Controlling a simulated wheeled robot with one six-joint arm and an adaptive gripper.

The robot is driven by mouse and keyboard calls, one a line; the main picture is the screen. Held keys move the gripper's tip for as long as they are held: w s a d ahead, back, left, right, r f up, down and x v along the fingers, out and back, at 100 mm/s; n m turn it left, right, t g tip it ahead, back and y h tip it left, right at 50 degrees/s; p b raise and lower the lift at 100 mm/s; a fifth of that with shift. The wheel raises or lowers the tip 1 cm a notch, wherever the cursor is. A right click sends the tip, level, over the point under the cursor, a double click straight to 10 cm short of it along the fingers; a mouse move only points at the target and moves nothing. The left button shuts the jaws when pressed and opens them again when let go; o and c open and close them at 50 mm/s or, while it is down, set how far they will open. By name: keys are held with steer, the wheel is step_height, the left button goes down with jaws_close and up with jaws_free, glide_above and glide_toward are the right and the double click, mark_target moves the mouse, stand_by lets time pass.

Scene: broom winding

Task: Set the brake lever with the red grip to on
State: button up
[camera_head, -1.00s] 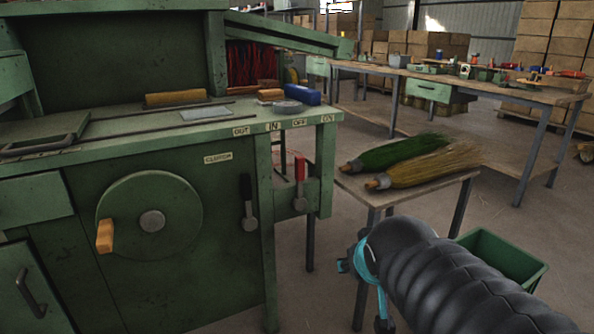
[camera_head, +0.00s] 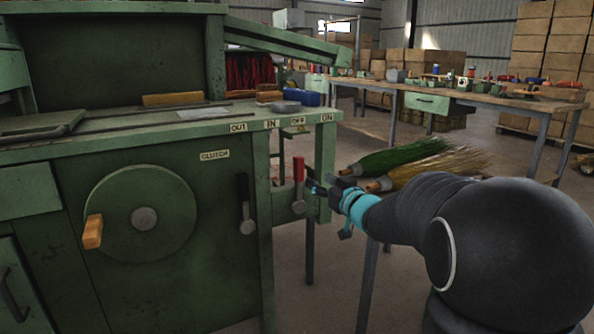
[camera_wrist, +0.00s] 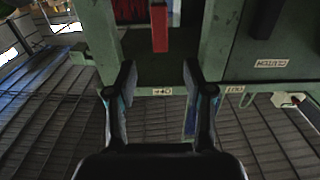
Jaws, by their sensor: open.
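The brake lever with the red grip (camera_head: 298,170) stands about upright on the green machine's right end. Its grip is below the OFF label (camera_head: 298,121), left of the ON label (camera_head: 327,117). My gripper (camera_head: 322,188) is just right of the lever in the head view, at about the grip's height, open. In the wrist view the picture is upside down. The red grip (camera_wrist: 160,28) lies above and between my two spread fingertips (camera_wrist: 158,78), with nothing seen held. Whether the fingers touch it cannot be told.
A black-handled lever (camera_head: 244,195) hangs near the CLUTCH label (camera_head: 214,155), left of the red one. A crank wheel (camera_head: 140,215) is farther left. Green and straw brooms (camera_head: 430,163) lie on a small table close behind my gripper. A green post (camera_head: 325,165) stands beside the lever.

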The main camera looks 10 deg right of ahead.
mark_target(301, 168)
steer(key=x, duration=1.2)
steer(key=shift+w+a, duration=0.15)
steer(key=shift+w, duration=0.25)
jaws_close()
